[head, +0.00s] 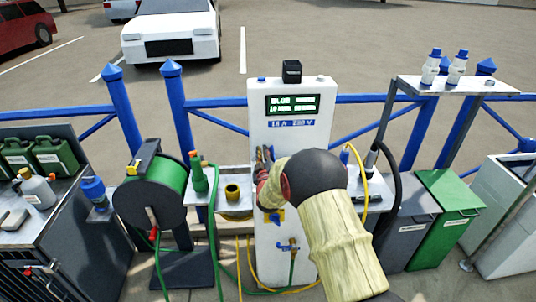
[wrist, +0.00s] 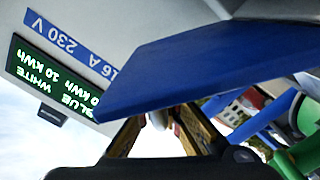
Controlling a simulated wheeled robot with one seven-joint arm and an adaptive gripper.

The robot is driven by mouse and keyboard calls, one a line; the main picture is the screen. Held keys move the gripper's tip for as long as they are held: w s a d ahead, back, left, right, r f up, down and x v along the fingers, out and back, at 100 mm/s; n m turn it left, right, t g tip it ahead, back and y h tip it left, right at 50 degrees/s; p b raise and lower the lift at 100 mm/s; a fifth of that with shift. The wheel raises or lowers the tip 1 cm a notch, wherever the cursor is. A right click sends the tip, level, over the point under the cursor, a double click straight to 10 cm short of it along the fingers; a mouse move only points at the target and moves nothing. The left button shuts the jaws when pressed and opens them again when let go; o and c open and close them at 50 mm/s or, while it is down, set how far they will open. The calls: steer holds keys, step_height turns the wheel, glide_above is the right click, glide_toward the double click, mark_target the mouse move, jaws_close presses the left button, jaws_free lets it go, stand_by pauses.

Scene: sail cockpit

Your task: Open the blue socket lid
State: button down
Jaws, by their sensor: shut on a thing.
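The white power pedestal (head: 290,88) stands in the middle of the head view, with a green-lit display (head: 292,104) and a blue "16 A 230 V" label. The blue socket lid (wrist: 195,62) fills the middle of the wrist view as a broad flat panel, slanted across it. My gripper (head: 266,156) is at the pedestal's front, below the label. In the wrist view its two fingers reach up to the lid's near edge and are shut on it; the lid hides their tips. My arm and gripper hide the lid in the head view, and its opening angle is unclear.
A green hose reel (head: 150,195) and a small shelf with a green bottle (head: 198,172) stand left of the pedestal. A blue tap (head: 287,246) sits low on it. Yellow and black cables hang at right, near grey and green bins (head: 450,200). Blue railings run behind.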

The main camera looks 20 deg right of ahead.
steer(key=shift+a+f, duration=0.2)
steer(key=shift+a, duration=0.2)
steer(key=shift+f, duration=0.1)
steer(key=c, duration=2.1)
jaws_free()
steer(key=shift+a, duration=0.1)
steer(key=shift+o, duration=0.7)
steer(key=shift+w+r, duration=0.1)
steer(key=shift+r, duration=0.1)
steer(key=v, duration=1.2)
steer(key=v, duration=0.9)
